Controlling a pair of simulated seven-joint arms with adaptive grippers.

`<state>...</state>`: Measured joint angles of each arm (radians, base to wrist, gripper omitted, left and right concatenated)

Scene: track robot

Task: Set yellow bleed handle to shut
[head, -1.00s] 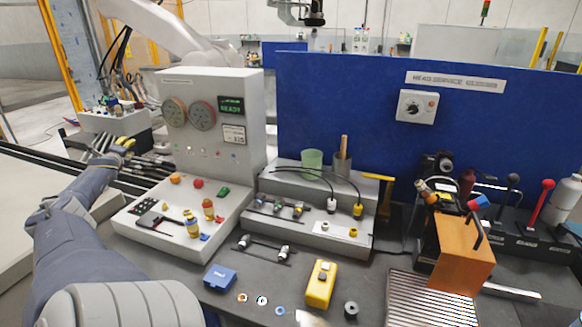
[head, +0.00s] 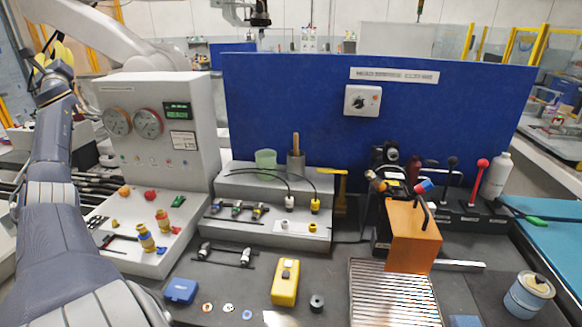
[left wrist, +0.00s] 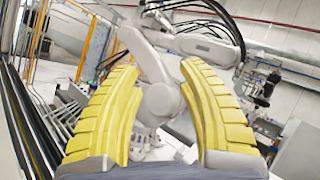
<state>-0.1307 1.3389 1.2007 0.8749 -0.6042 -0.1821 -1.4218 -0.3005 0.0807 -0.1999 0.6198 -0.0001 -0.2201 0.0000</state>
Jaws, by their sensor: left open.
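My left gripper (head: 52,48) is raised at the upper left of the head view, well away from the bench controls. Its two yellow padded fingers are spread apart and empty in the left wrist view (left wrist: 155,75). Small valves with yellow parts (head: 258,212) sit in a row on the grey stepped block. Yellow-brass fittings (head: 146,238) stand on the sloped white console (head: 140,262). A yellow T-shaped piece (head: 341,190) stands right of the block. I cannot tell which yellow part is the bleed handle, or its setting. My right gripper is not in view.
A gauge panel (head: 158,160) rises behind the console, with a blue partition (head: 300,110) beside it. A yellow box (head: 285,283), blue box (head: 181,290) and orange block (head: 412,235) stand on the bench. The left wrist view faces a white robot arm (left wrist: 160,100).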

